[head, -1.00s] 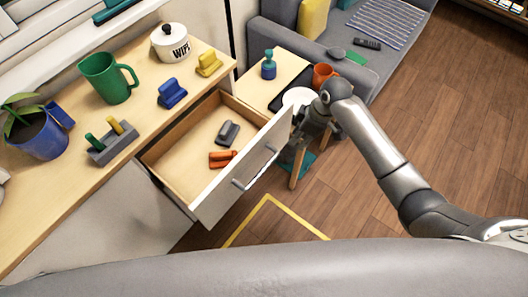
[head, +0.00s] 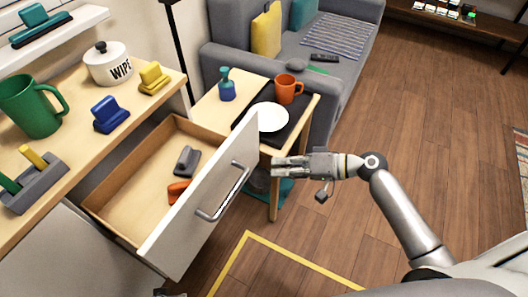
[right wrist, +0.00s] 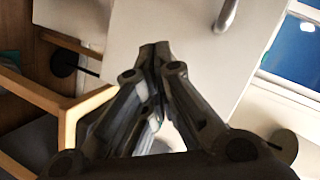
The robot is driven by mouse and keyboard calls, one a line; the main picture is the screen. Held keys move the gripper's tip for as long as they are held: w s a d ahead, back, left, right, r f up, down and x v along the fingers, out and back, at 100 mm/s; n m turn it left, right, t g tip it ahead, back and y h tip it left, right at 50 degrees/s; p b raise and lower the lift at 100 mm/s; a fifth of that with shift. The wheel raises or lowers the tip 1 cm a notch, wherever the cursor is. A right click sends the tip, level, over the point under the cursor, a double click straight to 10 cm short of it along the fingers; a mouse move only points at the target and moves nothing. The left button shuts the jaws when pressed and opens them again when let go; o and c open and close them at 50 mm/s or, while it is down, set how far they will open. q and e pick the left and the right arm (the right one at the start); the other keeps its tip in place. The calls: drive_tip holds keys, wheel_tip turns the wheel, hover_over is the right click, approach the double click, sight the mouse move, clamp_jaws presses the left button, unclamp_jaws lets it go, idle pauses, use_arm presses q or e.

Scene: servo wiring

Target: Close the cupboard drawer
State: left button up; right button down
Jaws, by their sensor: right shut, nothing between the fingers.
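The cupboard drawer stands pulled out, its white front panel (head: 190,222) facing right and its wooden inside showing. A metal bar handle (head: 224,190) is on the front; it also shows at the top of the right wrist view (right wrist: 227,13). My right gripper (head: 274,167) is shut and empty, pointing left just right of the drawer front, beside the handle. In the right wrist view its closed fingertips (right wrist: 154,48) lie over the white panel; I cannot tell whether they touch it. My left gripper is not clearly visible.
A grey clip (head: 187,161) and an orange clip (head: 178,191) lie in the drawer. The small table (head: 208,112) with a white plate (head: 269,117) and orange mug (head: 288,90) stands close behind my gripper. The wooden floor right of the drawer is free.

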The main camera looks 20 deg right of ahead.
drive_tip(key=s+d+r+m+t+b, duration=0.1)
drive_tip(key=d+m+t+b, duration=0.45)
drive_tip(key=d+m, duration=0.25)
approach(255, 137)
drive_tip(key=shift+y, duration=0.3)
drive_tip(key=x, duration=0.6)
drive_tip(key=shift+w+d+f, duration=0.1)
drive_tip(key=shift+d+f, duration=0.1)
drive_tip(key=shift+f, duration=0.05)
use_arm(q)
drive_tip(key=shift+t, duration=0.3)
drive_tip(key=shift+w+r, duration=0.2)
drive_tip(key=shift+r, duration=2.5)
use_arm(e)
drive_tip(key=shift+x, duration=0.75)
drive_tip(key=shift+f, duration=0.1)
